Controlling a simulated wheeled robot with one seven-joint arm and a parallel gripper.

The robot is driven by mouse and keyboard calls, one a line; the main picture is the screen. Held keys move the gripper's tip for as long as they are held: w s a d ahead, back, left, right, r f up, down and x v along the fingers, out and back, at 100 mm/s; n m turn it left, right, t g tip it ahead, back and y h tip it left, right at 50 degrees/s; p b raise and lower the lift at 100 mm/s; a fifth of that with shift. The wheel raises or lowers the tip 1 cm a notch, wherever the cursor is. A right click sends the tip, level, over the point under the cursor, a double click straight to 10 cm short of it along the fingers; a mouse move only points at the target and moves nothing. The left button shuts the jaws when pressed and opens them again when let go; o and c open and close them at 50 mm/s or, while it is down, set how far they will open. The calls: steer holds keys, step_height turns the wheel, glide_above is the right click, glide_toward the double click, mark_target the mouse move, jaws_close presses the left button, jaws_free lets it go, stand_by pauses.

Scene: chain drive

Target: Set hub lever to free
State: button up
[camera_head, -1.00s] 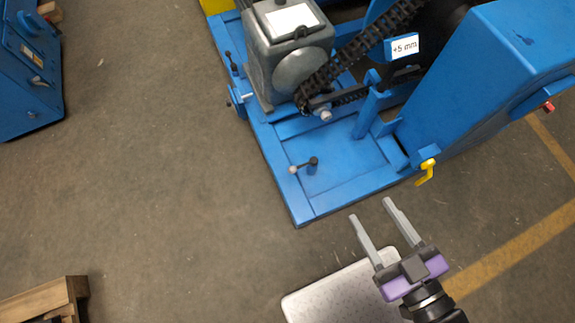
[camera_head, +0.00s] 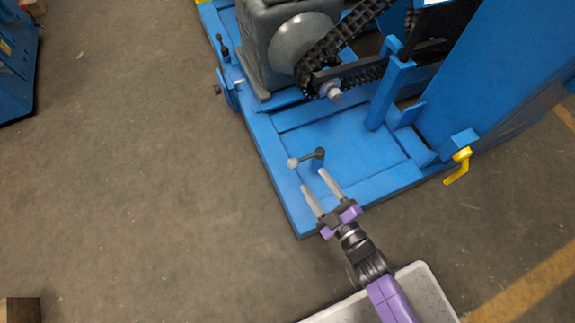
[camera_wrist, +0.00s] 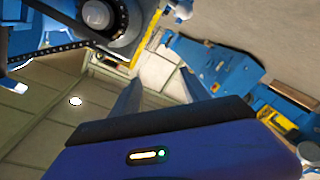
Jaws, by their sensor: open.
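A small lever (camera_head: 308,157) stands on the blue base plate, with a dark post, a thin arm and a pale ball knob (camera_head: 292,163) at its left end. I cannot tell from any label whether it is the hub lever. My gripper (camera_head: 313,179) is open and empty, its grey fingertips just in front of this lever in the head view. I cannot tell whether they touch it. A yellow lever (camera_head: 459,165) hangs on the blue housing to the right. In the wrist view, my gripper's fingers (camera_wrist: 158,88) are apart with nothing between them.
The chain (camera_head: 340,40) and a round grey hub (camera_head: 303,40) sit behind the lever. A blue upright bracket (camera_head: 388,95) stands to its right. A dark-handled lever (camera_head: 222,47) is at the base's left edge. Open floor (camera_head: 130,180) lies to the left.

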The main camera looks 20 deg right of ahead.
mark_target(306, 158)
steer(key=w+f+n+y+b, duration=0.25)
steer(key=w+f+b, duration=0.55)
steer(key=f, duration=0.4)
steer(key=w+a+n+b, duration=0.1)
steer(key=w+b, duration=0.1)
steer(key=w, duration=0.7)
steer(key=shift+h, duration=0.45)
jaws_close()
